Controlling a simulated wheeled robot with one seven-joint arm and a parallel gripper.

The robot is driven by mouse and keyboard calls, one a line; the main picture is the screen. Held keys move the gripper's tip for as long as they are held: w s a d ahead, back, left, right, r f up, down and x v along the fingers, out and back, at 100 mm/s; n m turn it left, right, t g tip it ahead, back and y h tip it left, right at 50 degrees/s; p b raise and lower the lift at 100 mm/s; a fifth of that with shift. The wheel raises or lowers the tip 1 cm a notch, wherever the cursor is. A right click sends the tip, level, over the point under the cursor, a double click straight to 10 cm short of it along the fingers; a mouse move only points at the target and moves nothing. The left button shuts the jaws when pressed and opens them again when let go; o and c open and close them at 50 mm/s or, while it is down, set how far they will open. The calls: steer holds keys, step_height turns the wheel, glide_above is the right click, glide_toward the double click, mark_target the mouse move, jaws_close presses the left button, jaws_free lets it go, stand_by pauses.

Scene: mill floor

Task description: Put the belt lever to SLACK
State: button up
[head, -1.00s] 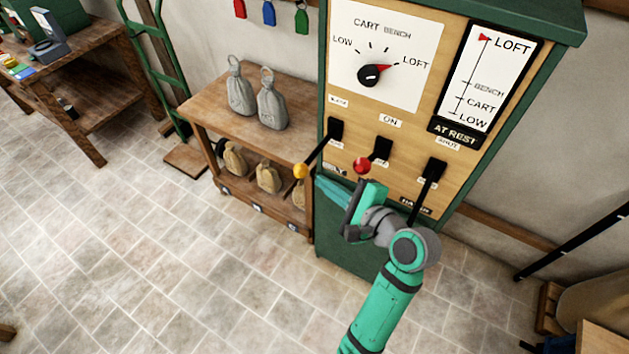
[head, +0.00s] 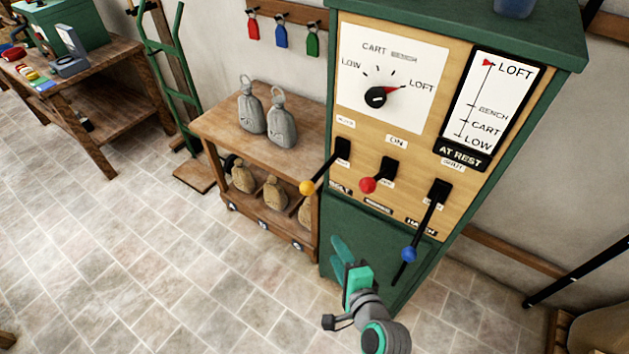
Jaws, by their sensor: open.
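The belt lever, with a yellow knob (head: 306,188), is the leftmost of three levers on the green-edged control cabinet (head: 460,22). Its black stem slants out and down-left from its slot. The label below it is partly hidden and seems to end in "LT"; the small label above it is too blurred to read surely. My gripper (head: 347,254) is open and empty in front of the cabinet's green lower door, below and slightly right of the yellow knob, apart from every lever.
A red-knobbed lever (head: 367,185) under ON and a blue-knobbed lever (head: 409,254) under SHUT stand to the right. A dial (head: 376,97) points at LOFT. A wooden shelf (head: 215,128) with grey and tan weights stands close left. Floor in front is clear.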

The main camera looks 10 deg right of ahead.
steer(key=s+a+f+n+h, duration=0.2)
steer(key=s+f+n, duration=0.2)
steer(key=s, duration=0.3)
steer(key=s+a+f+n+h, duration=0.1)
steer(key=s+a+f+n, duration=0.1)
steer(key=s+f+n, duration=0.3)
steer(key=s+a+r+n, duration=0.3)
steer(key=s+a+n, duration=0.1)
steer(key=s, duration=0.3)
steer(key=m+h, duration=0.6)
steer(key=h, duration=0.5)
glide_toward(314, 179)
steer(key=x, duration=1)
steer(key=shift+f, duration=0.4)
steer(key=shift+c, duration=0.4)
